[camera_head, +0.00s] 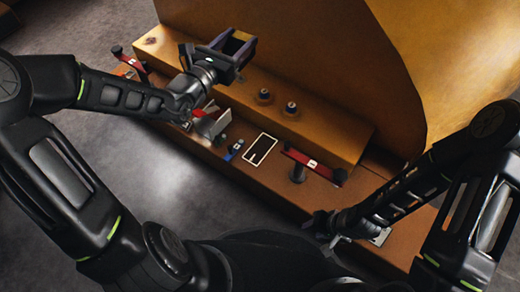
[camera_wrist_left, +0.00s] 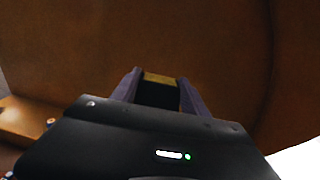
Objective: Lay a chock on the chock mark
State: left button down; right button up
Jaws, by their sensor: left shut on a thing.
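My left gripper (camera_head: 240,45) is raised in front of the large orange-brown casting. Its purple fingers are shut on a dark block with a yellow face, seemingly the chock (camera_wrist_left: 160,92), which sits between the fingers in the left wrist view. A white rectangular outline, seemingly the chock mark (camera_head: 260,149), lies on the low brown ledge, below and to the right of the gripper. The mark looks bare apart from a small detail inside it. My right gripper (camera_head: 325,224) is low at the lower middle, small and dark; its fingers cannot be made out.
A red bar (camera_head: 315,163) on a dark post stands right of the mark. Another red bar (camera_head: 130,62) is at the far left. Two dark studs (camera_head: 264,96) stand on the step. Pale plates (camera_head: 213,124) and a small blue item (camera_head: 233,150) lie left of the mark.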

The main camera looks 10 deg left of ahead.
pick_arm(q)
jog(key=w+a+f, duration=0.1)
jog(key=w+f, duration=0.2)
jog(key=f, duration=0.8)
jog(key=s+d+f, duration=0.1)
jog(key=d+f, duration=0.2)
jog(key=f, duration=0.8)
jog(key=s+d+f+h, duration=0.1)
jog(key=s+d+f, duration=0.1)
jog(key=f, duration=1)
jog(key=shift+d+f+m+g, duration=0.3)
jog(key=shift+d+m, duration=0.1)
jog(key=shift+f+b, duration=1.55)
jog(key=shift+f, duration=0.9)
notch_tip(320, 180, down, 4)
jog(key=b, duration=0.2)
jog(key=shift+f+b, duration=0.15)
jog(key=shift+b, duration=0.2)
jog(key=shift+f, duration=0.35)
